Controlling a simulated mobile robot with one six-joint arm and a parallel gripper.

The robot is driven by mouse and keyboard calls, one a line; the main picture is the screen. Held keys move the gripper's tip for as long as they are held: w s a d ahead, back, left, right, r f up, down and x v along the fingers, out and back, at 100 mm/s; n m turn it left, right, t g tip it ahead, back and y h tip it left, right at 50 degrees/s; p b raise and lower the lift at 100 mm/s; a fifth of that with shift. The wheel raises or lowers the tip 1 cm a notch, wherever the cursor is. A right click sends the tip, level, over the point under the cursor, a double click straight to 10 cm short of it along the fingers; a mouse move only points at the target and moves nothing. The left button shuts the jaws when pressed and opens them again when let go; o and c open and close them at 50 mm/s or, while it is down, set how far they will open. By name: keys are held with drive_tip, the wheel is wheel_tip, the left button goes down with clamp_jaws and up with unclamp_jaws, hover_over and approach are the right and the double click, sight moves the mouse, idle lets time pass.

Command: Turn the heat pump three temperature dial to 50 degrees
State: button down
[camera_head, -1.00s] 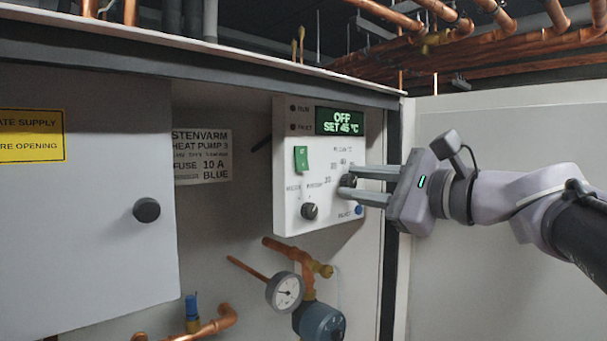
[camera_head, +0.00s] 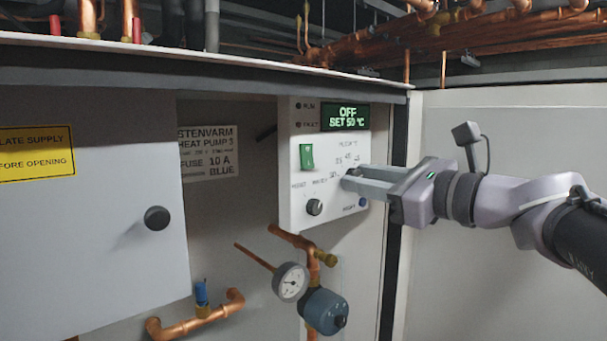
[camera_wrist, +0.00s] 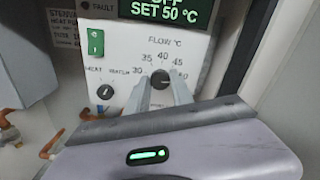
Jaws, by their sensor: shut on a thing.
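The white control panel (camera_head: 296,222) of heat pump 3 carries a green display (camera_head: 345,117) reading OFF and SET 50 °C. The display also shows in the wrist view (camera_wrist: 165,12). The dark flow temperature dial (camera_wrist: 160,82) sits below a scale whose readable marks include 35, 40 and 45. My gripper (camera_head: 352,180) comes from the right and is shut on the dial, with its fingertips at the dial's sides. In the head view the fingers mostly hide the dial.
A gauge (camera_head: 290,282) and copper pipes are below. A cabinet door (camera_head: 90,250) stands at the left.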

idle(0.3)
drive_tip(key=c, duration=1.1)
unclamp_jaws()
drive_tip(key=b+v, duration=0.3)
drive_tip(key=v, duration=1.4)
drive_tip(key=shift+s+d, duration=0.15)
drive_tip(key=shift+s, duration=0.05)
